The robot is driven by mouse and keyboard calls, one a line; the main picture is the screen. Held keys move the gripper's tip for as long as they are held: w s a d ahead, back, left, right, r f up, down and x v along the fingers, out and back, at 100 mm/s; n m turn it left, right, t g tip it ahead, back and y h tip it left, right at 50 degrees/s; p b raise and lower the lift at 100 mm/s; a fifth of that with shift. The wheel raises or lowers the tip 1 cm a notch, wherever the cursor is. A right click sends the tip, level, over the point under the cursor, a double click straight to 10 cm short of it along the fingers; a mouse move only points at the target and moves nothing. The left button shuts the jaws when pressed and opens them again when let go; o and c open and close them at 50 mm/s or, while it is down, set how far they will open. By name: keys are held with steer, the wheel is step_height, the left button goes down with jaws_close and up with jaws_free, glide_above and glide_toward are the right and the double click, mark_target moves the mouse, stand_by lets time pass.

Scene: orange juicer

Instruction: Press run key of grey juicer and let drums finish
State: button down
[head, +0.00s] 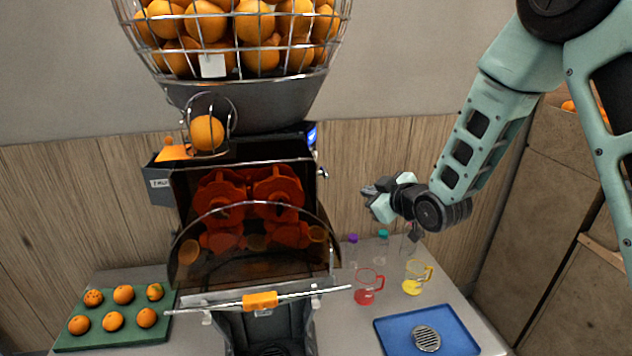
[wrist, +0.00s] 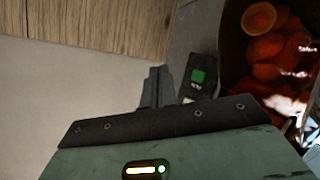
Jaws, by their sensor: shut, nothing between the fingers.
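The grey juicer (head: 243,100) stands in the middle of the head view, with orange-red drums (head: 246,205) behind a tinted cover. Orange halves show low around the drums. The wrist view shows a green key (wrist: 198,77) on a dark panel at the juicer's side, with small lettering under it; I take it for the run key. The key is hidden in the head view. My gripper (head: 368,190) is shut and empty, right of the juicer with a gap. In the wrist view its fingertips (wrist: 157,74) are just left of the key, apart from it in the picture.
A wire basket of oranges (head: 240,22) tops the juicer. A red jug (head: 367,287), a yellow jug (head: 415,277) and capped bottles (head: 353,250) stand below my gripper. A blue tray (head: 395,335) is at front right, a green board with oranges (head: 70,342) at left.

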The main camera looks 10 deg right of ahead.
steer(key=shift+w+a+r+t, duration=0.15)
steer(key=shift+w+a+t, duration=0.1)
steer(key=shift+w+t, duration=0.05)
steer(key=shift+a, duration=0.1)
steer(key=w+a, duration=0.4)
steer(key=a, duration=0.3)
steer(key=shift+w+a+p, duration=0.2)
steer(key=shift+a+p, duration=0.05)
steer(key=shift+p, duration=0.05)
steer(key=shift+a, duration=0.1)
stand_by(2.0)
steer(key=shift+w+a+b, duration=0.2)
steer(key=shift+a+b, duration=0.05)
steer(key=shift+b, duration=0.15)
